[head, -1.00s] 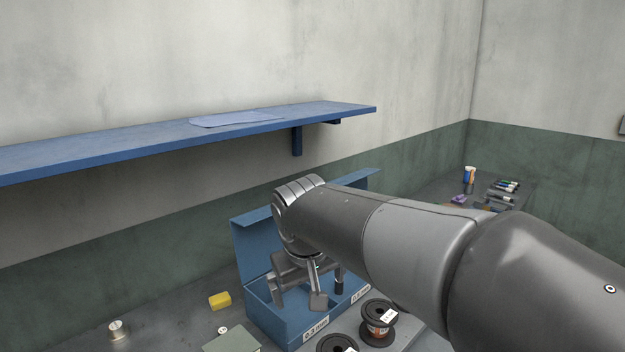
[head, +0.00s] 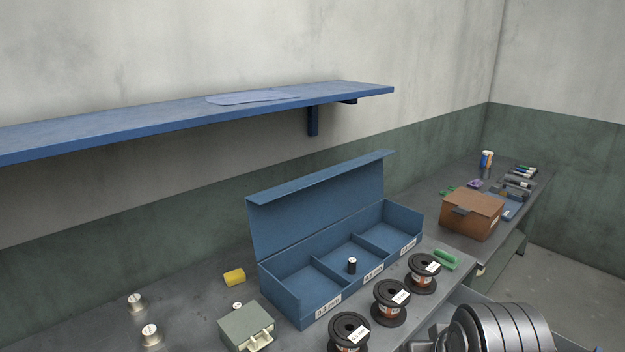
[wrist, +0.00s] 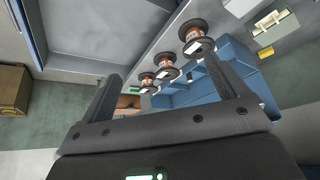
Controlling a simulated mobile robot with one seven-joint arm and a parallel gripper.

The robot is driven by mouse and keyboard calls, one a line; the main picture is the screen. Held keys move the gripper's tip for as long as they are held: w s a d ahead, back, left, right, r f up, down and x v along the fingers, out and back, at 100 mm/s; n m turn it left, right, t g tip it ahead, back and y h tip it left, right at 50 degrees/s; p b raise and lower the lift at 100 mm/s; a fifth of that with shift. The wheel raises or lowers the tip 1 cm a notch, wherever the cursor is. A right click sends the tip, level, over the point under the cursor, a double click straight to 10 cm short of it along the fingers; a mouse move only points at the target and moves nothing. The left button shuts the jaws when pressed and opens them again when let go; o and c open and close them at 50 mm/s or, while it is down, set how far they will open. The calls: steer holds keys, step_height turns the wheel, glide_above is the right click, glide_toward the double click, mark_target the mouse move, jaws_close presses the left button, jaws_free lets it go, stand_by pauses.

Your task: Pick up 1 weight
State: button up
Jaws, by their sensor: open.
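Two small silver metal cylinders, which look like weights, stand on the bench at the lower left of the head view, one (head: 137,303) behind the other (head: 151,335). I cannot make them out in the wrist view. My gripper (wrist: 162,75) shows in the wrist view with its two fingers wide apart and nothing between them. In the head view only part of my arm shows at the bottom right, far from the cylinders; the fingers are out of that view.
An open blue box (head: 320,220) with three compartments holds a small black cylinder (head: 352,265) in the middle one. Several copper spools (head: 390,301) stand before it. A grey-green case (head: 246,327), a yellow block (head: 234,277) and a brown box (head: 472,215) are nearby. A blue shelf (head: 200,115) hangs above.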

steer(key=c, duration=1.3)
steer(key=n+g+y, duration=0.1)
steer(key=n+y, duration=0.1)
steer(key=n, duration=0.2)
glide_above(237, 306)
steer(key=s+d, duration=0.1)
steer(key=s, duration=0.2)
steer(key=f, duration=1.7)
steer(key=shift+w+f, duration=0.2)
steer(key=shift+f, duration=0.1)
steer(key=shift+x, duration=3.2)
